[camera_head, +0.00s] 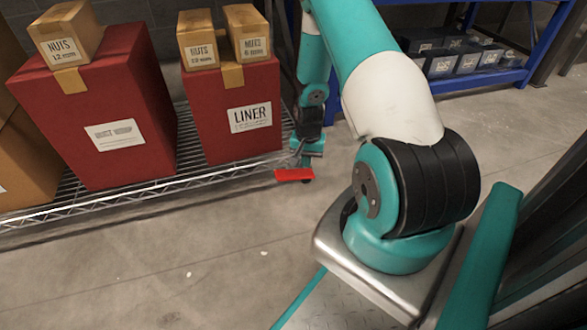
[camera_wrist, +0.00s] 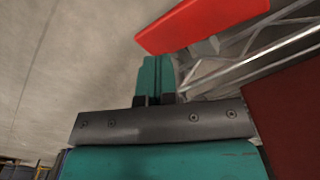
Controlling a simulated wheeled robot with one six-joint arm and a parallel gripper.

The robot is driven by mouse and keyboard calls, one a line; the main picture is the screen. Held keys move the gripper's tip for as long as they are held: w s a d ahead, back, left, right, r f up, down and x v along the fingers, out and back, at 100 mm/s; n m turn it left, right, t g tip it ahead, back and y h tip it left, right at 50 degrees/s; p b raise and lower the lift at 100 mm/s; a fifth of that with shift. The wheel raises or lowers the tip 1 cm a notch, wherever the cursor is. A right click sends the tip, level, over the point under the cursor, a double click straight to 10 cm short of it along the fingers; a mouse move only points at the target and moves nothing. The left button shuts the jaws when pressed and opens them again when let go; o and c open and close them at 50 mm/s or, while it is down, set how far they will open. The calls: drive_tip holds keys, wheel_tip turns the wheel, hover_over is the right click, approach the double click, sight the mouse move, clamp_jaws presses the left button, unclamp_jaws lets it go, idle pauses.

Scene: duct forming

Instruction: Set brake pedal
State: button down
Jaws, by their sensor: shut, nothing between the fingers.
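The red brake pedal (camera_head: 294,175) is a flat bar low at the right end of the wire rack, just above the floor. It also shows in the wrist view (camera_wrist: 200,22), at the top, slightly tilted. My gripper (camera_head: 306,165) is right at the pedal in the head view, and its tips are partly hidden there. In the wrist view the teal fingers (camera_wrist: 156,75) are shut together and empty. Their tips end close below the pedal's left part; whether they touch it I cannot tell.
The wire rack (camera_head: 170,187) holds red boxes, one labelled LINER (camera_head: 233,112), with small NUTS boxes (camera_head: 68,35) on top. A blue shelf (camera_head: 472,78) with grey bins stands at the back right. The concrete floor (camera_head: 190,255) in front of the rack is mostly clear.

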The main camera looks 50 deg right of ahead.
sight(306, 173)
wheel_tip(306, 173, up, 4)
drive_tip(key=p, duration=0.3)
drive_tip(key=shift+r, duration=0.1)
idle(0.5)
drive_tip(key=w+a+r+n+y+p, duration=0.1)
drive_tip(key=a+r+n+p, duration=0.2)
drive_tip(key=a+r, duration=0.65)
drive_tip(key=w+a+r+n+t+y+p, duration=0.1)
drive_tip(key=a+r+n+p, duration=0.15)
drive_tip(key=a+r, duration=0.65)
drive_tip(key=w+a+r+n+p, duration=0.2)
drive_tip(key=a+r+n, duration=0.25)
drive_tip(key=r, duration=0.85)
drive_tip(key=s+a+r+n+g+y+p, duration=0.1)
drive_tip(key=s+a+r+n+p, duration=0.3)
drive_tip(key=s+a+r, duration=0.5)
drive_tip(key=s+a+r+n+y+p, duration=0.1)
drive_tip(key=s+a+r+n+p, duration=0.1)
drive_tip(key=s+a+r+n, duration=0.6)
wheel_tip(306, 173, up, 38)
drive_tip(key=s+d+m+p, duration=0.1)
drive_tip(key=s+m+p, duration=0.1)
drive_tip(key=p, duration=3.5)
drive_tip(key=shift+d+r+m, duration=0.15)
drive_tip(key=shift+d+m, duration=0.15)
drive_tip(key=shift+d, duration=0.05)
